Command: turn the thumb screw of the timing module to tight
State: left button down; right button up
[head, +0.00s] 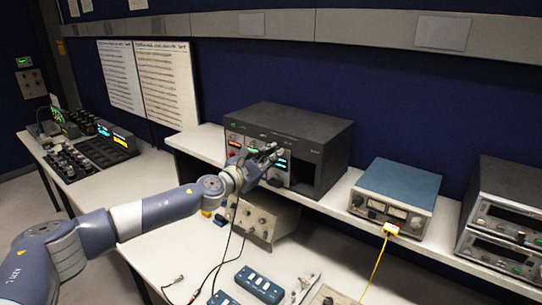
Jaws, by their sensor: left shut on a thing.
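A dark rack box (300,122) stands on the raised shelf, with modules and small lit displays (282,163) across its front and a dark open bay at its right end. My left arm reaches in from the left, and my left gripper (273,152) is at the front of the modules. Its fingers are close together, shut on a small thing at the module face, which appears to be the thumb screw. The fingers hide the screw, and the module labels are too small to read. My right gripper is out of view.
A blue-topped meter unit (400,182) with a yellow cable stands right of the rack, and stacked instruments (510,215) at far right. A beige box (262,215) sits below the shelf. Blue boxes (260,284) and loose cables lie on the lower bench. A console (105,148) stands left.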

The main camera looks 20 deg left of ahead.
pick_arm(q)
jog(key=shift+f+m, duration=0.15)
jog(key=shift+m, duration=0.25)
jog(key=c, duration=1.6)
grip_release()
jog(key=shift+w+a, duration=0.1)
jog(key=shift+o, duration=0.2)
jog(key=v, duration=1.2)
